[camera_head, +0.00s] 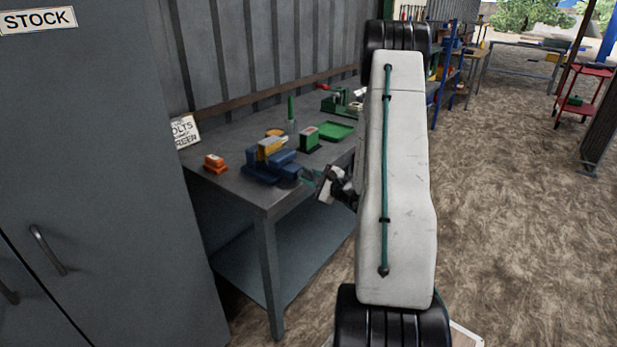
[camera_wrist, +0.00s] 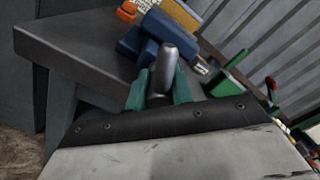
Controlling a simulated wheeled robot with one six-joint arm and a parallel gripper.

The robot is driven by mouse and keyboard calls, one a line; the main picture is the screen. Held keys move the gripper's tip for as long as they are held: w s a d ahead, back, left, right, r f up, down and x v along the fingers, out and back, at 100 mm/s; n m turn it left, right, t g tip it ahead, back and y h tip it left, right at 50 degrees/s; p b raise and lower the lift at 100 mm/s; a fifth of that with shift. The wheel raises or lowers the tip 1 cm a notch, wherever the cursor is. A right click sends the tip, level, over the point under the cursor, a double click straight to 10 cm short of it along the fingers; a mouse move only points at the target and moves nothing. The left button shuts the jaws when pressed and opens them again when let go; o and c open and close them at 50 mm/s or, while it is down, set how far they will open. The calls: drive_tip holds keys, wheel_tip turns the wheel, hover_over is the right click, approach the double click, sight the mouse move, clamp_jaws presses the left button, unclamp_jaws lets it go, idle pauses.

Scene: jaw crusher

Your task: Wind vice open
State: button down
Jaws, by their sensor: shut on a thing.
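The blue vice (camera_head: 272,168) sits on the near end of the grey workbench (camera_head: 230,180). A yellow block (camera_head: 271,146) sits at its top, seeming to be between the jaws. In the wrist view the vice (camera_wrist: 138,42) lies just beyond my fingers, with the yellow block (camera_wrist: 180,13) behind it. My gripper (camera_head: 308,178) is at the vice's front end, at the bench edge. In the wrist view my teal fingers (camera_wrist: 160,88) are shut on a rounded grey metal handle (camera_wrist: 166,62) in front of the vice. The handle's lower part is hidden between the fingers.
An orange block (camera_head: 214,162) lies left of the vice. A green-and-grey block (camera_head: 309,138), a green tray (camera_head: 337,131) and a green upright tool (camera_head: 291,108) stand farther back. A grey cabinet (camera_head: 100,180) stands at left.

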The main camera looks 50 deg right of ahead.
sight(315, 181)
drive_tip(key=n, duration=0.5)
drive_tip(key=shift+a+f+n, duration=0.15)
drive_tip(key=shift+n, duration=0.25)
drive_tip(key=n, duration=0.5)
drive_tip(key=shift+f+n, duration=0.1)
drive_tip(key=shift+n, duration=0.2)
drive_tip(key=c, duration=1.3)
unclamp_jaws()
drive_tip(key=shift+o, duration=0.2)
drive_tip(key=shift+s, duration=0.15)
drive_tip(key=s, duration=0.7)
drive_tip(key=shift+s+d, duration=0.3)
